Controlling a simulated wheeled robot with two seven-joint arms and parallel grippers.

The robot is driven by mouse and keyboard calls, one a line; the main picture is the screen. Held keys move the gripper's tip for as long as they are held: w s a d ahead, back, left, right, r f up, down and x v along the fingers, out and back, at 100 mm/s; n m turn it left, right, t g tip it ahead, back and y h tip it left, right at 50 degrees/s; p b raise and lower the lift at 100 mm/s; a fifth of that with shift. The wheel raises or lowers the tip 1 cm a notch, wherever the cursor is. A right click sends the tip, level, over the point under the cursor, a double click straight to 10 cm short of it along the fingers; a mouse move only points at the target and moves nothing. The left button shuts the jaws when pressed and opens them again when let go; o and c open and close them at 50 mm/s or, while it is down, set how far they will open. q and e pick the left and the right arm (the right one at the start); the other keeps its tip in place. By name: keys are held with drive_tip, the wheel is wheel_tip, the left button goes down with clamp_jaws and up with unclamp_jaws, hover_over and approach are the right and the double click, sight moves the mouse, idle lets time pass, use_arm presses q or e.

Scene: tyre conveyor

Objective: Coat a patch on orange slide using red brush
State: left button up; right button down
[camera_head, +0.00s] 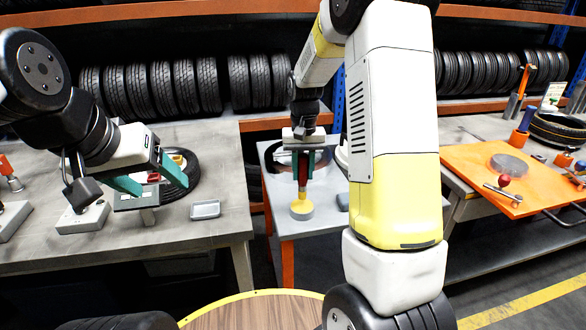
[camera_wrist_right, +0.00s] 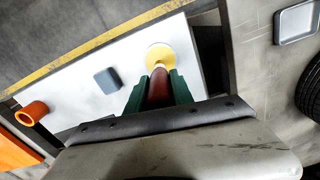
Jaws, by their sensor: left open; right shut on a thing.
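My right gripper (camera_head: 303,172) is shut on the red brush (camera_head: 303,168) above the small white table. In the right wrist view the dark red handle (camera_wrist_right: 159,86) stands between the green fingers. A yellow round piece (camera_head: 301,208) shows at its lower end; I cannot tell whether it touches the table. The orange slide (camera_head: 465,165) is at the right, a flat orange panel with a grey round patch (camera_head: 508,164) on it. My left gripper (camera_head: 140,182) is open and empty over the left bench, near a tyre.
The white table (camera_head: 325,222) carries a blue-grey block (camera_wrist_right: 108,80). The left bench (camera_head: 225,180) holds a small grey tray (camera_head: 205,209). A red ball (camera_head: 504,181) and a metal bar (camera_head: 502,194) are at the orange panel. Racked tyres (camera_head: 150,90) line the back.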

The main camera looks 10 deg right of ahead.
sight(303, 155)
drive_tip(key=shift+r, duration=1.9)
